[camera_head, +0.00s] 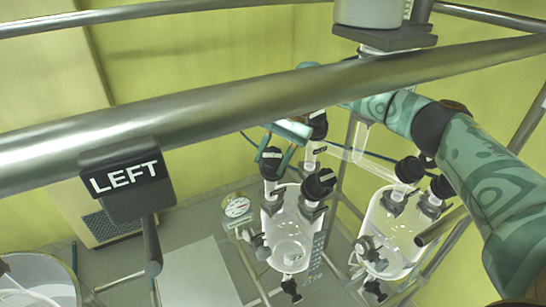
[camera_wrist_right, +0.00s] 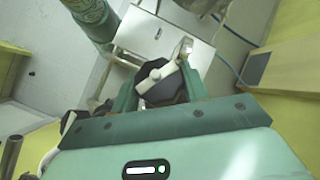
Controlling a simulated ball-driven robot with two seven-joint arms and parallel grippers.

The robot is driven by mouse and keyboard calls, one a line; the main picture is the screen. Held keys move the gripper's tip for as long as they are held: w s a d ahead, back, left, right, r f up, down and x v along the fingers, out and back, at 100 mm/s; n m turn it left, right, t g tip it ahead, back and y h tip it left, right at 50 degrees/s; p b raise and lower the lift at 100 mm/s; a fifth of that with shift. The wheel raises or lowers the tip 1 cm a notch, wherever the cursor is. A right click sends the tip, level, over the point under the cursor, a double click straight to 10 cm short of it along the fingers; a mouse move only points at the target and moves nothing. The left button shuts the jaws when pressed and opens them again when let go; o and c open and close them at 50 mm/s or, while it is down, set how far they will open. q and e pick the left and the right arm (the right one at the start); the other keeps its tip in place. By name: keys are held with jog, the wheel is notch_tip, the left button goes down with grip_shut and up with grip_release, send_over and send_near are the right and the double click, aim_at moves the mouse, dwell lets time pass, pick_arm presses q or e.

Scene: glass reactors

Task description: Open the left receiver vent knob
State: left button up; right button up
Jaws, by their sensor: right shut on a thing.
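The left receiver (camera_head: 290,240) is a clear glass vessel with black-capped necks, below the centre of the head view. My right gripper (camera_head: 277,150) reaches in from behind the rail to the vessel's upper left. Its teal fingers are at a black knob (camera_head: 271,160) there. In the right wrist view, my right gripper (camera_wrist_right: 160,88) is shut on this dark knob (camera_wrist_right: 152,72), one finger on each side. A whitish bar with a round hub lies across the knob's face. My left gripper is not in view.
A thick metal rail (camera_head: 250,100) crosses the head view, with a black LEFT sign (camera_head: 125,180) on it. A second glass receiver (camera_head: 390,240) stands to the right. A round gauge (camera_head: 236,207) is left of the left receiver. Another black-capped neck (camera_head: 319,184) is close beside the held knob.

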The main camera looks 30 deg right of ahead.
jog(key=shift+a+f+n, duration=0.1)
jog(key=shift+n, duration=0.2)
jog(key=o, duration=0.8)
jog(key=shift+o, duration=1)
jog(key=shift+s+a, duration=0.1)
jog(key=v, duration=1.2)
jog(key=shift+w, duration=0.25)
jog(key=shift+a, duration=0.1)
